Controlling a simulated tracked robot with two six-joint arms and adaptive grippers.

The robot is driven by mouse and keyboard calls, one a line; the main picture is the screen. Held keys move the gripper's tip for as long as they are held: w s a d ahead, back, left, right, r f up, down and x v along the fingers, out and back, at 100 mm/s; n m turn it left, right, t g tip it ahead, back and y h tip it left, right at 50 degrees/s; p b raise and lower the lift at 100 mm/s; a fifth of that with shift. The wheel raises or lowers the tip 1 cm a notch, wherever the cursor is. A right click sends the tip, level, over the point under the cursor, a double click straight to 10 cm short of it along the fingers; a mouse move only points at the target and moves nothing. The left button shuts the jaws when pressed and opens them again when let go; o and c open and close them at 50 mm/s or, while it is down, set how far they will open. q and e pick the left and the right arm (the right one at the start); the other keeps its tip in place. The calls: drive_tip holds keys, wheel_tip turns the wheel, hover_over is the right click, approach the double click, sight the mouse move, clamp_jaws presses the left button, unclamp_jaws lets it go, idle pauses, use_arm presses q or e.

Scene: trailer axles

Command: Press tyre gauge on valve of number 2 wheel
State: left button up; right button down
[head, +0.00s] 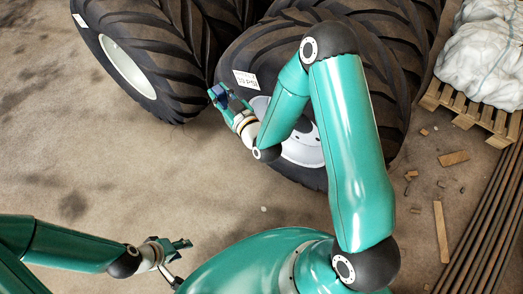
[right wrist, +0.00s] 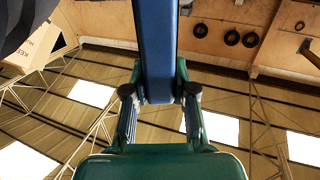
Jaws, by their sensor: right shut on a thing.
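My right gripper (head: 229,104) is shut on a blue tyre gauge (head: 218,91), beside the left side of the nearer right wheel (head: 340,85). In the right wrist view the blue gauge (right wrist: 158,45) stands between the two fingers (right wrist: 160,92) and runs out of the top of the picture. The nearer wheel has a pale rim, partly hidden by my right arm, and a white label (head: 245,79) with small print. I cannot make out a wheel number or the valve. My left gripper (head: 181,244) is low at left, away from the wheels; its jaw opening is unclear.
Another large wheel (head: 150,55) with a pale rim stands at upper left. White sacks (head: 485,50) lie on a wooden pallet (head: 465,108) at right. Long rods (head: 490,215) and wood scraps (head: 453,158) lie on the floor. The floor at left is largely clear.

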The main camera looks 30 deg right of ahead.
drive_tip(key=s+d+f+n+g+y+b, duration=0.1)
drive_tip(key=s+d+f+n+g+b, duration=0.1)
drive_tip(key=f+n+b, duration=0.5)
drive_tip(key=s+d+f+n+g+y+b, duration=0.1)
drive_tip(key=s+f+n+b, duration=0.3)
drive_tip(key=b, duration=1.1)
drive_tip(key=s+d+f+n+g+b, duration=0.3)
drive_tip(key=f+n+b, duration=0.6)
drive_tip(key=f+b, duration=0.3)
drive_tip(key=shift+s+d+f+n+y, duration=0.25)
drive_tip(key=shift+d+f+n+y, duration=0.15)
drive_tip(key=shift+f, duration=0.3)
drive_tip(key=shift+s+r, duration=0.1)
